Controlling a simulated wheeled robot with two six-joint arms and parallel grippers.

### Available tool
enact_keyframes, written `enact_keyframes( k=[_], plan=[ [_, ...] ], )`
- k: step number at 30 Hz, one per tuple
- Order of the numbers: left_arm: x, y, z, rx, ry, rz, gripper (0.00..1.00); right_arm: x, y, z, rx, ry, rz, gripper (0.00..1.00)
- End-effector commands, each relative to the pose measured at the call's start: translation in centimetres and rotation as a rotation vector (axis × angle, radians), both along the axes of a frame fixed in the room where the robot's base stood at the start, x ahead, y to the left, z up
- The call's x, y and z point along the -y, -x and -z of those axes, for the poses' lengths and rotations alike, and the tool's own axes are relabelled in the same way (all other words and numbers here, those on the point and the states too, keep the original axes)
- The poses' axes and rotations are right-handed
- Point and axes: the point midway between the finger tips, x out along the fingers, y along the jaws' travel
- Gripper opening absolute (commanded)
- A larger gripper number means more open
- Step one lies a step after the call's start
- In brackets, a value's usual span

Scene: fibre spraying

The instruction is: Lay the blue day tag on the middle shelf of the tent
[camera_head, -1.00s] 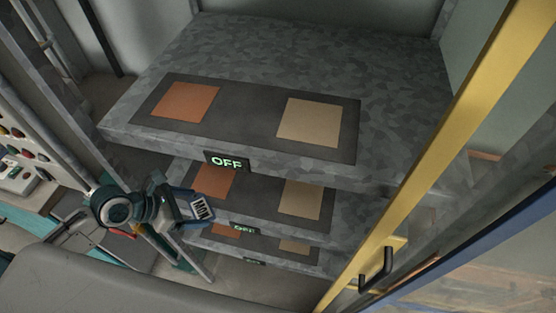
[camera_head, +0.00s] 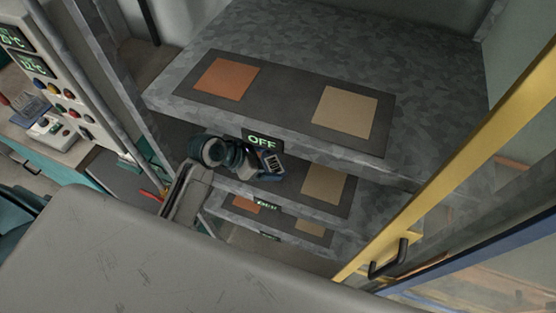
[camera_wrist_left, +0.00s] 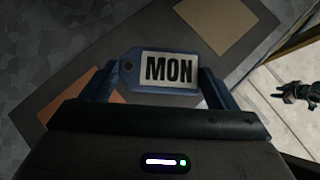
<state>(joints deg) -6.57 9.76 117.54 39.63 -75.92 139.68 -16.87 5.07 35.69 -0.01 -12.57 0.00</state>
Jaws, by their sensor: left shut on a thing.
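My left gripper (camera_head: 262,166) is shut on the blue day tag (camera_head: 270,166), at the front of the tent's middle shelf (camera_head: 301,204), just under the front edge of the top shelf. In the left wrist view the tag (camera_wrist_left: 130,67) lies between the two fingers (camera_wrist_left: 158,88) and its white label reads MON. Behind it in that view is a shelf surface with an orange square (camera_wrist_left: 85,107) and a tan square (camera_wrist_left: 215,22). I cannot tell whether the tag touches the shelf. My right gripper is not in the head view; a dark gripper-like shape (camera_wrist_left: 296,92) shows small in the wrist view.
The top shelf (camera_head: 330,50) overhangs closely, with an OFF display (camera_head: 262,141) on its front. A lower shelf (camera_head: 272,228) lies beneath. A yellow door frame (camera_head: 450,150) with a black handle (camera_head: 388,260) stands at right. A control panel (camera_head: 60,90) is at left.

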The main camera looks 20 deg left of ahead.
Motion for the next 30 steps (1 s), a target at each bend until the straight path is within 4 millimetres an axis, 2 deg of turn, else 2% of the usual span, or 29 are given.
enact_keyframes(
  k=[3, 10, 18, 29, 30],
  plan=[
    [1.4, -1.3, -0.3, 0.0, 0.004, -0.001, 0.59, -0.9, 0.8, -0.7, -0.01, -0.009, 0.003, 0.36],
    [2.7, -2.5, -0.2, 0.001, 0.004, 0.001, 0.59, -1.6, 1.1, -1.1, -0.014, -0.017, 0.005, 0.36],
    [2.6, -2.4, 3.3, -0.003, 0.0, -0.001, 0.59, -1.0, 0.9, -2.7, -0.011, -0.011, 0.004, 0.36],
    [2.6, -2.4, 3.8, 0.0, 0.0, 0.0, 0.59, -0.4, 0.7, -2.6, -0.01, -0.005, 0.001, 0.36],
    [2.6, -2.4, 3.7, 0.001, 0.0, 0.001, 0.89, -0.4, 0.7, -2.6, -0.01, -0.005, 0.001, 0.36]
  ],
)
